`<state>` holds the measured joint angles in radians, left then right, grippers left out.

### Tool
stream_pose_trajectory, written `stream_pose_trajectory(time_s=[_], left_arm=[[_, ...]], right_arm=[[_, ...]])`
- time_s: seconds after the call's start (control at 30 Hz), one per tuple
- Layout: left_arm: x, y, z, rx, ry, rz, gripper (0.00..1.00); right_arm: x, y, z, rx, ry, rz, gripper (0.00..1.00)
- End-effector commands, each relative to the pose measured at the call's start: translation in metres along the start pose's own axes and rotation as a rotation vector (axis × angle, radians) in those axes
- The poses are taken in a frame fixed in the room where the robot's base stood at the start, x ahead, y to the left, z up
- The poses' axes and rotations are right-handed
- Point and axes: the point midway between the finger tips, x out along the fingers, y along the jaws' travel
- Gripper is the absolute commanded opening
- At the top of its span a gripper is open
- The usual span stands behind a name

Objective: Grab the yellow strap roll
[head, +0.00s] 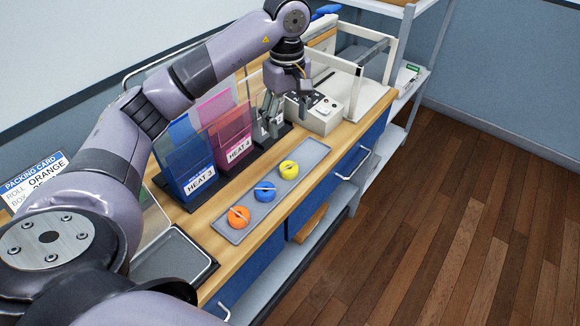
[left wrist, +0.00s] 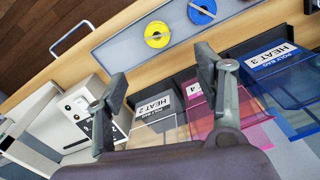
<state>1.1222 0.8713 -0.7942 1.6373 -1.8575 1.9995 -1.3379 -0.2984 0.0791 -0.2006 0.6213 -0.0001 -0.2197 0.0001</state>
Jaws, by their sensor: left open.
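The yellow strap roll (head: 288,175) lies at the far end of a grey tray (head: 304,156) on the wooden counter. It also shows near the top middle of the left wrist view (left wrist: 148,40). A blue roll (head: 268,196) and an orange roll (head: 233,223) lie in the same tray, nearer to me. My left gripper (head: 282,112) is open and empty, above the back of the counter near the bag holders, apart from the yellow roll. In the left wrist view its fingers (left wrist: 160,72) are spread below the roll. My right gripper is not in view.
Upright bag holders, one blue labelled HEAT 3 (head: 195,172) and one pink labelled HEAT 4 (head: 228,138), stand behind the tray. A white control box (head: 318,115) sits beyond my gripper. A packing card (head: 35,180) reading ORANGE is at the left.

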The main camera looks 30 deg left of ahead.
Motion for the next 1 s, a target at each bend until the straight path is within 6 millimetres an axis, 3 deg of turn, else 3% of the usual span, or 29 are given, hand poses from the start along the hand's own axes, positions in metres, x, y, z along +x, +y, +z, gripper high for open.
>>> stream_pose_trajectory(time_s=[0.4, 0.77, 1.0], left_arm=[[0.086, 0.000, 0.002, 0.000, -0.007, -0.003, 0.63], [0.119, 0.002, 0.002, -0.001, -0.009, -0.002, 0.63], [0.153, 0.005, 0.001, 0.000, -0.008, 0.000, 0.63]], right_arm=[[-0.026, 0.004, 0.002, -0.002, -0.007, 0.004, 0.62], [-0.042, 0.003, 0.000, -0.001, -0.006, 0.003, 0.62], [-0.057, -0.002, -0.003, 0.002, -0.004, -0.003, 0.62]])
